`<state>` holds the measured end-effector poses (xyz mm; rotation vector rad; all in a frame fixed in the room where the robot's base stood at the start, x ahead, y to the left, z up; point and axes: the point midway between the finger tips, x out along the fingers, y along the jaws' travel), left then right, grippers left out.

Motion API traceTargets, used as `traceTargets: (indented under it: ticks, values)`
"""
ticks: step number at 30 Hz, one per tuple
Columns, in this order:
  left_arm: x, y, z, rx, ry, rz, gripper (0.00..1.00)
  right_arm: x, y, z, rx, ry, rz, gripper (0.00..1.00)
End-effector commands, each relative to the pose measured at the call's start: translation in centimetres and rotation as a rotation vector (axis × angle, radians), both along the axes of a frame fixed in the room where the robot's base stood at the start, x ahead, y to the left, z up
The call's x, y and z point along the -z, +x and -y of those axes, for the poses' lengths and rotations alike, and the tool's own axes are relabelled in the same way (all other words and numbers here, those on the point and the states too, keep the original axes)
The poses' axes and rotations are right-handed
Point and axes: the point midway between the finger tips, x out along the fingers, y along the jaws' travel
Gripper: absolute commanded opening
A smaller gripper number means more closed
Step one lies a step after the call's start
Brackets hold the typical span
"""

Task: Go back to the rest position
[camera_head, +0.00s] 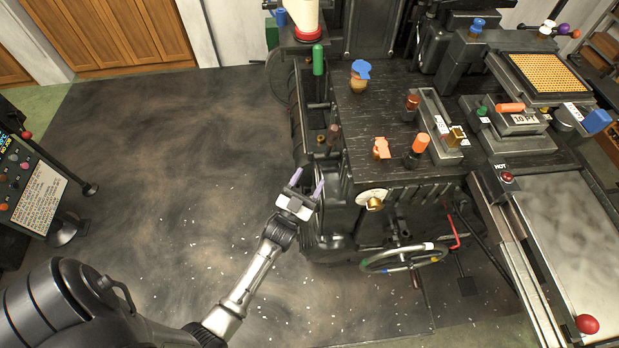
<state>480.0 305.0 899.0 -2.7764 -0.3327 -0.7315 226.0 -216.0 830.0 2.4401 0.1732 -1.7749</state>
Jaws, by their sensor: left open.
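My left gripper (308,184) shows near the middle of the head view, at the end of my left arm, which comes in from the lower left. Its two purple-tipped fingers are apart, and nothing shows between them. It is over the dark floor beside the left side of the black type caster (350,125). I cannot tell whether the gripper touches the machine. My right gripper is not in view.
A handwheel (403,257) juts from the machine's front. A metal-topped table (575,240) with a red ball knob (587,324) is at the right. A control panel with a notice (38,195) stands at the far left. The dark floor mat (170,130) between is clear.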

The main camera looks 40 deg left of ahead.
Motion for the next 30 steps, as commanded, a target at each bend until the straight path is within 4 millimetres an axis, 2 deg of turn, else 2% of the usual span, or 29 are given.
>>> traceTargets:
  ticks: [11, 14, 17, 21, 24, 30]
  values:
    - [0.0, 0.0, 0.0, 0.002, -0.003, 0.000, 0.58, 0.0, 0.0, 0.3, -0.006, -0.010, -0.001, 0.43]
    - [0.6, 0.3, -0.1, -0.001, -0.016, -0.037, 0.58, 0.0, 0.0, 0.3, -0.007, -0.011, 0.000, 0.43]
    - [2.2, 1.0, -0.6, -0.013, -0.050, -0.143, 0.58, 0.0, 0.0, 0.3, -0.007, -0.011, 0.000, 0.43]
    - [6.1, 1.9, -1.4, -0.043, -0.143, -0.394, 0.58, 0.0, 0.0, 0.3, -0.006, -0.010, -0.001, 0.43]
    - [8.1, 2.0, -2.0, -0.069, -0.217, -0.577, 0.58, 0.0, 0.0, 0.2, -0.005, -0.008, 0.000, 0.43]
    - [9.4, 1.0, -1.2, -0.080, -0.355, -0.893, 0.58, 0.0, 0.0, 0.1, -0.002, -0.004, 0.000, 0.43]
